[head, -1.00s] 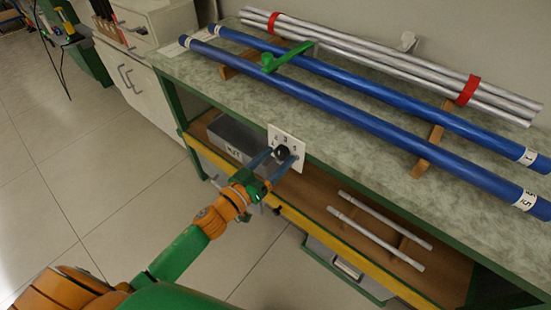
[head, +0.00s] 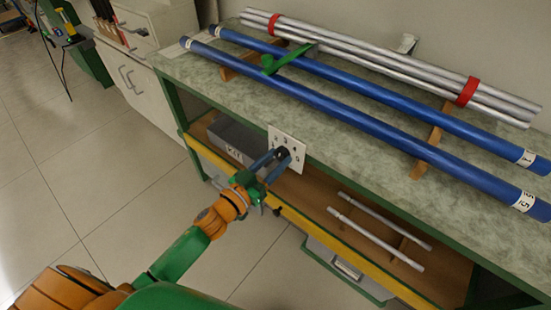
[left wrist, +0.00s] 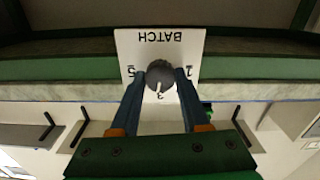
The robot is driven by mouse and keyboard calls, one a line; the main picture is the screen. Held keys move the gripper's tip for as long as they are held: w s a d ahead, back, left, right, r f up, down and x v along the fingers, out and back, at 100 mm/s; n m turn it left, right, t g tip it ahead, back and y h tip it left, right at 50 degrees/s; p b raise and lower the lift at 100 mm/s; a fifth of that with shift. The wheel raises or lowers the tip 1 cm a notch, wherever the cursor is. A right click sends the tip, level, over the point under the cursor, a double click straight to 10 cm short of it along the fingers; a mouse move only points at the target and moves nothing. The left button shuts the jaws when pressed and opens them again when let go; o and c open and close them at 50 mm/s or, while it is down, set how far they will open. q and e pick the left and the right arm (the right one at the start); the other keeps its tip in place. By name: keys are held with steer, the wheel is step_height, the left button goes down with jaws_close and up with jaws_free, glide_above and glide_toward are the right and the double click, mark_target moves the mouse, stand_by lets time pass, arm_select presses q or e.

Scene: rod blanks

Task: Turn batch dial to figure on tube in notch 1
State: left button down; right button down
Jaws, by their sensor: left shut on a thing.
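The batch dial is a dark round knob (left wrist: 160,74) on a white plate (left wrist: 190,42) marked BATCH, upside down in the left wrist view. Its white pointer line points at or close to the 3. The 5 and 1 show at the sides; the fingers hide other figures. My left gripper (head: 275,163) is shut on the knob, one finger on each side. Two blue tubes lie on wooden rests on the bench. The rear tube (head: 380,92) has a white band that seems to read 1; the front tube's (head: 350,110) seems to read 5. I cannot read notch numbers.
A green lever-like piece (head: 270,63) sits by the tubes. Silver rods (head: 370,62) in red bands lie behind them. Below, the shelf holds a grey box (head: 232,138) and two thin pale rods (head: 382,228).

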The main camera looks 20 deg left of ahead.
arm_select(q)
steer(key=m, duration=0.4)
steer(key=shift+m+p, duration=0.3)
steer(key=shift+p, duration=0.05)
steer(key=m, duration=0.3)
steer(key=shift+m, duration=0.3)
steer(key=m, duration=0.3)
steer(key=shift+a+m, duration=0.1)
steer(key=shift+m, duration=2.4)
steer(key=shift+c, duration=1.9)
jaws_free()
steer(key=shift+s, duration=0.1)
